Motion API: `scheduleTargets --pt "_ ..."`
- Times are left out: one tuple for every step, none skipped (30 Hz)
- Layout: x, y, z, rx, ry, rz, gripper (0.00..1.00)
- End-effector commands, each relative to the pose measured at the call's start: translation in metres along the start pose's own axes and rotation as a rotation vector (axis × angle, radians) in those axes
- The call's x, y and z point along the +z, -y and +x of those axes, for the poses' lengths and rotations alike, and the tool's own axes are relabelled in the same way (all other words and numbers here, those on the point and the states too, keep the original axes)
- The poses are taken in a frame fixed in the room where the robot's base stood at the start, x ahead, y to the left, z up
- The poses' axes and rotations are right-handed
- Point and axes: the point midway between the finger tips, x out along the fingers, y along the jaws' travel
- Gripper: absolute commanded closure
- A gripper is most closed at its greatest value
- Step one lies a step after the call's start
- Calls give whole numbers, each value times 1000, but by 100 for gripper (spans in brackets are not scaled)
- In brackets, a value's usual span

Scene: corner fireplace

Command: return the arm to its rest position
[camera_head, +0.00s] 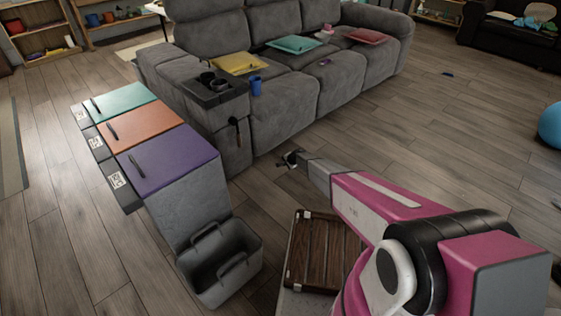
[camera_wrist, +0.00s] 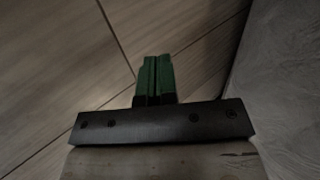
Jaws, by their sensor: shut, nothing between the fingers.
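My arm is pink, grey and black and reaches from the lower right toward the middle of the head view. My gripper (camera_head: 291,158) is at its far end, above the wood floor in front of the grey sofa. In the wrist view my gripper (camera_wrist: 153,70) shows two green fingers side by side, pressed together with nothing between them. Bare floor planks (camera_wrist: 60,60) lie beyond the fingers. A grey upright surface (camera_wrist: 285,90) stands close on the right of the wrist view.
Bins with green, orange and purple lids (camera_head: 170,160) stand left, near an open grey basket (camera_head: 220,265). A wooden slatted tray (camera_head: 322,250) lies below my arm. Floor at the right (camera_head: 460,130) is mostly clear.

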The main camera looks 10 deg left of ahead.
Motion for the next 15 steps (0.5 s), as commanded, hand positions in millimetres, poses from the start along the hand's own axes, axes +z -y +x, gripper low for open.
scheduleTargets --pt "0 -4 -4 0 0 1 100" --pt "0 -5 -4 0 0 1 100" --pt "0 -6 -5 0 0 0 100" --pt "0 -7 -6 0 0 0 100" --pt "0 -7 -6 0 0 0 100" --pt "0 -8 -6 0 0 0 100" --pt "0 -8 -6 0 0 -1 100" --pt "0 -8 -7 1 0 -2 100" --pt "0 -8 -11 2 1 -5 100" --pt "0 -8 -17 4 2 -9 100" --pt "0 -8 -24 7 4 -16 100" --pt "1 -8 -38 12 7 -30 100" --pt "1 -8 -52 18 9 -42 100" --pt "2 -8 -67 24 13 -57 100" --pt "2 -8 -91 35 18 -80 100"
